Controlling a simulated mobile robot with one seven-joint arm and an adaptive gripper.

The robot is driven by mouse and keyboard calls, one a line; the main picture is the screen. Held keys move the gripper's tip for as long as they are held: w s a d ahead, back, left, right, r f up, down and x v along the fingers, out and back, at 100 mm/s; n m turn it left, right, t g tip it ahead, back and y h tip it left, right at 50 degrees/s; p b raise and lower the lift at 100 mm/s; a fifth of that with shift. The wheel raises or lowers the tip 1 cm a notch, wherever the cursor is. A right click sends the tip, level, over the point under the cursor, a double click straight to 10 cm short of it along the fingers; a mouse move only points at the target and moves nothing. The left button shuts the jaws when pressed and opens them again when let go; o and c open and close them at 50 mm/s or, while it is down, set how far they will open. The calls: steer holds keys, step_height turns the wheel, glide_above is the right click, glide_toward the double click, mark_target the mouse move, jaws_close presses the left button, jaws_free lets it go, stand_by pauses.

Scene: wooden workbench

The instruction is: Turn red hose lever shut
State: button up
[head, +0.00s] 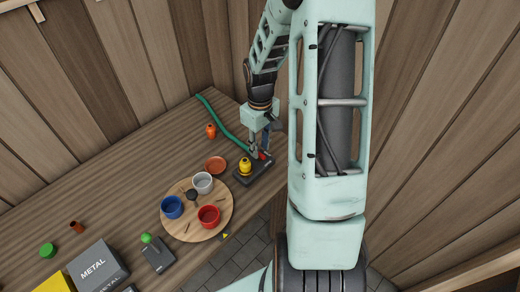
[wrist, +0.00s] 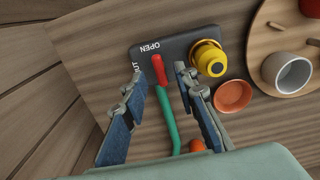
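The red hose lever (wrist: 158,68) lies on a dark base plate (wrist: 180,47) in the wrist view. Its upper end is near the printed word OPEN; a second word, of which "UT" shows, is at the plate's left side. A green hose (wrist: 168,122) runs down from the lever. My gripper (wrist: 160,80) is open, with one finger left and one right of the lever; contact is not clear. In the head view my gripper (head: 260,146) is low over the plate (head: 254,174), and only a bit of the red lever (head: 263,155) shows.
A yellow knob (wrist: 209,58) stands on the plate, right of my right finger. An orange dish (wrist: 233,95) and a round wooden tray (wrist: 262,45) with cups lie beyond it. An orange object (head: 211,131) stands near the hose. Wooden walls are close behind the bench.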

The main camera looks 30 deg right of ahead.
steer(key=shift+f, duration=0.95)
steer(key=shift+c, duration=0.3)
jaws_close()
